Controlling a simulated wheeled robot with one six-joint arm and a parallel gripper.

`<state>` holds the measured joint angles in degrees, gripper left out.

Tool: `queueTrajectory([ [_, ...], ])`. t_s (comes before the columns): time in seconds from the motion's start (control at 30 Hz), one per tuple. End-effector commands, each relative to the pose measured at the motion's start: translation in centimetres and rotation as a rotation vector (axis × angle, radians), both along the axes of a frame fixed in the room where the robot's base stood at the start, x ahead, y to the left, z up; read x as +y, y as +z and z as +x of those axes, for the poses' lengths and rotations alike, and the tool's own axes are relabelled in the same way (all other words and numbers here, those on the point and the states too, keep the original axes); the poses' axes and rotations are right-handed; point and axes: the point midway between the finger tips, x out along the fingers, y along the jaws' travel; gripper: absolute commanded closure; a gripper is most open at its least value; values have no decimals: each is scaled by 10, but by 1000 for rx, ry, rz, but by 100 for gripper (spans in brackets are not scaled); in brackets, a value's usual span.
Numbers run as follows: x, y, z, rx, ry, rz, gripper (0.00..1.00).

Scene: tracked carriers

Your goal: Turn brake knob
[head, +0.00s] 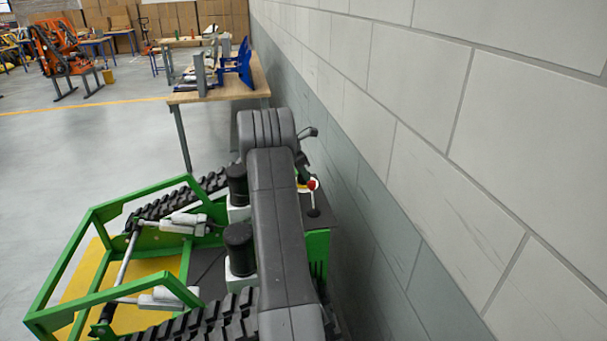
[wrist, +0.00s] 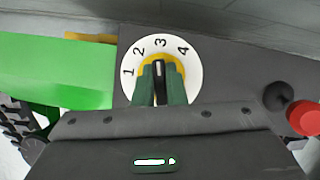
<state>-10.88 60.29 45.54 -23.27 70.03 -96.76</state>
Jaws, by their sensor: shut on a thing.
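The brake knob (wrist: 158,70) is dark with a white pointer line and stands on a yellow disc (wrist: 177,68) in the wrist view. Around it is a white dial (wrist: 189,78) numbered 1 to 4. The pointer line faces roughly toward the 3. My gripper (wrist: 159,86) has its two green fingers shut on the knob, one on each side. The fingers hide the knob's lower part and some of the dial. In the head view my arm covers most of the dial.
A lever with a red ball (wrist: 303,117) and a black ball (wrist: 277,97) stand right of the dial. The green tracked carrier (head: 97,216) is close to the grey block wall (head: 440,130). A wooden workbench (head: 225,93) stands behind. Open floor lies to the left.

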Motion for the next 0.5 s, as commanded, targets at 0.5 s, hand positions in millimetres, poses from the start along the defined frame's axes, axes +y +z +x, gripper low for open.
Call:
queueTrajectory([
  [0.5, 1, 0, 1, 0, -232, 0, 100],
])
